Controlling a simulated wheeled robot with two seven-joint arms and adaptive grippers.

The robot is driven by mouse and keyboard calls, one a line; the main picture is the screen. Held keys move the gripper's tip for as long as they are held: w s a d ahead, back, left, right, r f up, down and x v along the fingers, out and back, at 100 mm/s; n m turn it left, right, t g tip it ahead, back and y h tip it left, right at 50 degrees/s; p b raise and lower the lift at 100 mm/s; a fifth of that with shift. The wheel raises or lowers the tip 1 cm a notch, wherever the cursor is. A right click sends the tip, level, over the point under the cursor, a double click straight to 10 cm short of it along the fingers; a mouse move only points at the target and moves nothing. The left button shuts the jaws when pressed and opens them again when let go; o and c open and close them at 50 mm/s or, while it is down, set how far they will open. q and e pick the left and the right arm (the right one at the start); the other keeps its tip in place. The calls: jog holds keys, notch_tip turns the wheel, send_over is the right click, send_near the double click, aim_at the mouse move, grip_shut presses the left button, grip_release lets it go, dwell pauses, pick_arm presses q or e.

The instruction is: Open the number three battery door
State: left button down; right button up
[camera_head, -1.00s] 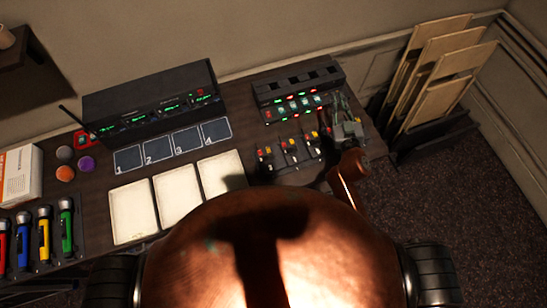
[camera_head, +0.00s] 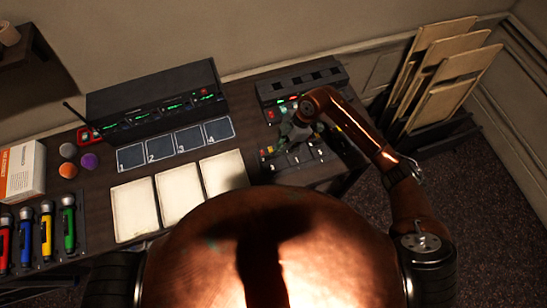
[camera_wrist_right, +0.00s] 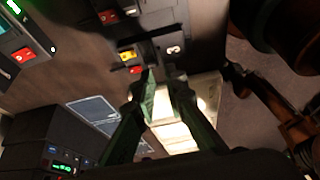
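My right gripper (camera_head: 288,138) hangs over the row of small dark battery packs with red and yellow buttons, at the right of the desk. In the right wrist view its two green fingers (camera_wrist_right: 163,82) are apart with nothing seen between them. A dark pack marked 3 (camera_wrist_right: 173,48) lies just beyond the fingertips, with a yellow and a red button beside its label. Its door looks shut, though the fingers hide part of it. I cannot tell whether the fingertips touch it. My left gripper is out of view.
A black unit (camera_head: 262,92) with lit red and green indicators stands behind the packs. Pads numbered 1 to 4 (camera_head: 175,145) and white sheets (camera_head: 180,194) lie to the left. A black receiver rack (camera_head: 150,98) stands behind them. Boards (camera_head: 450,80) lean at the right wall.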

aim_at(271, 161)
jog(key=x, duration=0.7)
jog(key=shift+f, duration=0.4)
grip_shut()
